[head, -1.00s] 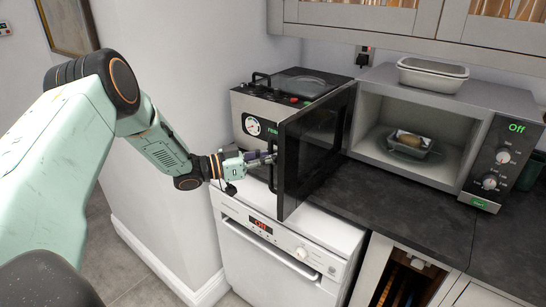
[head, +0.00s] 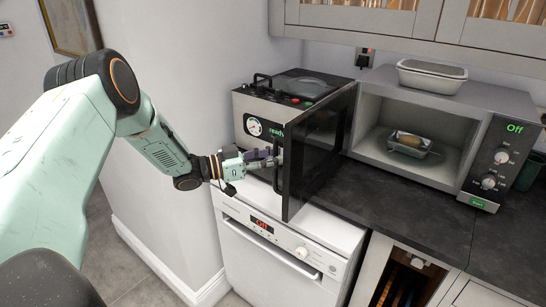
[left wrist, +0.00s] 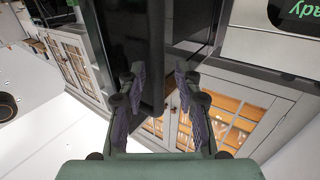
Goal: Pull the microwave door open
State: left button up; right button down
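The microwave (head: 415,135) stands on the counter with its door (head: 317,150) swung wide open to the left. The door handle (head: 277,172) is a dark vertical bar on the door's outer face. My left gripper (head: 270,158) is at that handle. In the left wrist view, my left gripper's fingers (left wrist: 160,82) are parted, with the dark handle bar (left wrist: 159,45) seemingly between them; I see no clear contact. My right gripper is in neither view.
A white dishwasher (head: 275,245) is below. The dark counter (head: 410,205) in front is clear.

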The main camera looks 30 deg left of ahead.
pick_arm(q)
jog(key=v, duration=1.1)
jog(key=shift+a, duration=0.4)
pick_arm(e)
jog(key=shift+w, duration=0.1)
pick_arm(q)
jog(key=shift+d+f, duration=0.1)
jog(key=shift+f, duration=0.05)
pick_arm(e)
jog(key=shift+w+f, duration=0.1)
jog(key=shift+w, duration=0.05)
pick_arm(q)
jog(key=shift+s, duration=0.1)
